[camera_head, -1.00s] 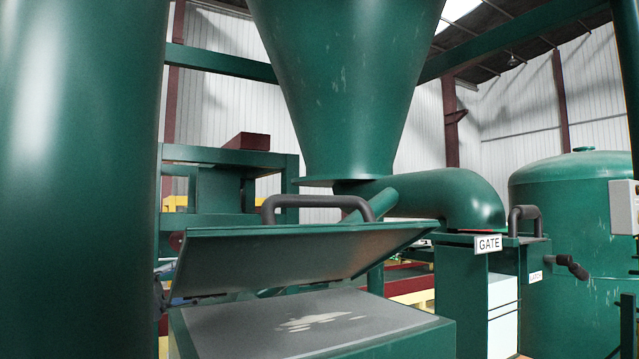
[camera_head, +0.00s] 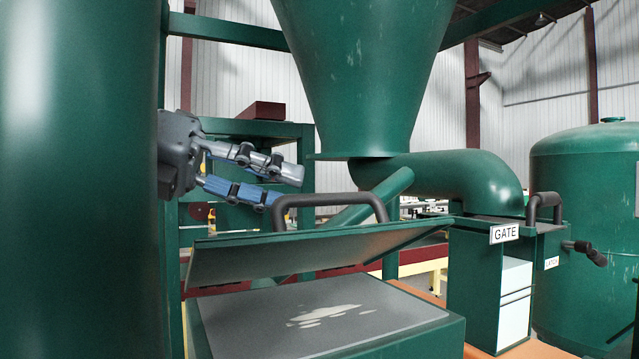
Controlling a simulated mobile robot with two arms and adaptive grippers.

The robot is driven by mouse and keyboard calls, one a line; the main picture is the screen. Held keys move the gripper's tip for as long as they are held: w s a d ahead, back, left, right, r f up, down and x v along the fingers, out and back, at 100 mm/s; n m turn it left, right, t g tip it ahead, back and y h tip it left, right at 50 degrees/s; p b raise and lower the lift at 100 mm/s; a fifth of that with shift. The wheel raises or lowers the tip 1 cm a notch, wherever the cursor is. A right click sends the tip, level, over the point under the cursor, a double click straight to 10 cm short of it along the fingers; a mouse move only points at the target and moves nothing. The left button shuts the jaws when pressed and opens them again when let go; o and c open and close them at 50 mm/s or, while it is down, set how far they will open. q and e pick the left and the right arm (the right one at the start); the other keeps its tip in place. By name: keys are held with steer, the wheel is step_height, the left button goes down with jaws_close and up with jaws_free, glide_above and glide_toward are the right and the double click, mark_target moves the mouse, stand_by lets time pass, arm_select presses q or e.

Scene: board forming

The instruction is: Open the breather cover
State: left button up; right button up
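The green cover (camera_head: 310,252) is a flat lid with a dark bar handle (camera_head: 330,199) on top. It stands tilted up, partly open, above a green box with a grey top (camera_head: 270,320) that bears a pale patch. My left gripper (camera_head: 292,188) comes in from behind the large green column on the left. Its two fingers are apart with nothing seen between them. The fingertips are close to the handle's left end; I cannot tell whether they touch it. My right gripper is not in view.
A large green column (camera_head: 75,180) fills the left side. A green hopper (camera_head: 365,80) and a thick pipe (camera_head: 460,180) stand behind the cover.

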mark_target(304, 195)
arm_select(q)
steer(key=p+x, duration=0.1)
steer(key=x, duration=0.3)
steer(key=shift+d+r, duration=0.1)
steer(key=shift+d, duration=0.2)
steer(key=shift+w+d+f+p, duration=0.1)
steer(key=shift+d+f+p, duration=0.3)
steer(key=shift+d, duration=0.15)
steer(key=shift+r, duration=0.1)
jaws_close()
